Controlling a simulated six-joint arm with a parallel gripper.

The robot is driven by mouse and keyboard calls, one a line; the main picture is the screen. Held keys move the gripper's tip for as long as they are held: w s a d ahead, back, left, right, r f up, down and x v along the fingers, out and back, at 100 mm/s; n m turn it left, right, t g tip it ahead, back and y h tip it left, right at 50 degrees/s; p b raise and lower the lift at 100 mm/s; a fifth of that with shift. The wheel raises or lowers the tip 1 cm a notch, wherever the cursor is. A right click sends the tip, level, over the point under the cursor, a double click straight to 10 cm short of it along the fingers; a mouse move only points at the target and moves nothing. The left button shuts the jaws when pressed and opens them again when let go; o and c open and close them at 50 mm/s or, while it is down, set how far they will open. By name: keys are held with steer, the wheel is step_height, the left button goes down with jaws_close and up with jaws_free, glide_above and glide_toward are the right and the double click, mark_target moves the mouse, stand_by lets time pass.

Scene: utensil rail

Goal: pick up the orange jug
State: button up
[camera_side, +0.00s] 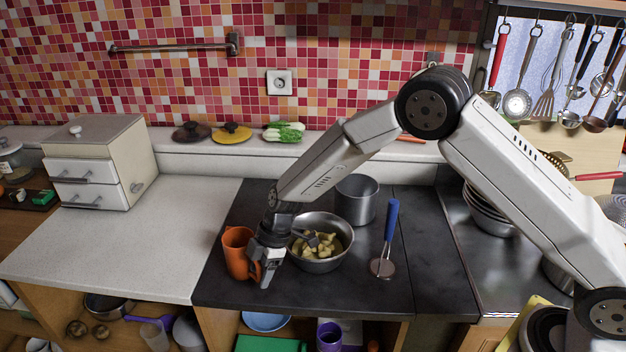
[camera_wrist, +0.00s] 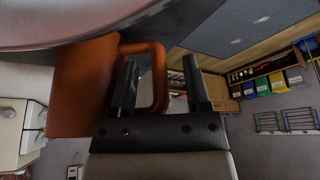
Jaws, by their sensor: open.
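The orange jug (camera_side: 236,254) stands upright at the front left of the dark worktop. My gripper (camera_side: 262,274) points down at the jug's right side, where the handle is. In the wrist view the jug (camera_wrist: 78,90) fills the left, with its handle loop reaching right. My gripper (camera_wrist: 160,62) is open there. The outer bar of the handle shows between the two fingers, with the left finger appearing inside the loop and the right finger outside it. I cannot tell whether either finger touches the jug.
A metal bowl of yellowish chunks (camera_side: 319,262) stands just right of my gripper. A steel pot (camera_side: 356,200) is behind it, and a blue-handled utensil (camera_side: 391,225) lies to the right. The pale worktop (camera_side: 130,245) at left is clear up to the drawer box (camera_side: 100,165).

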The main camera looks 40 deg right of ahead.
stand_by(0.4)
jaws_close()
stand_by(1.3)
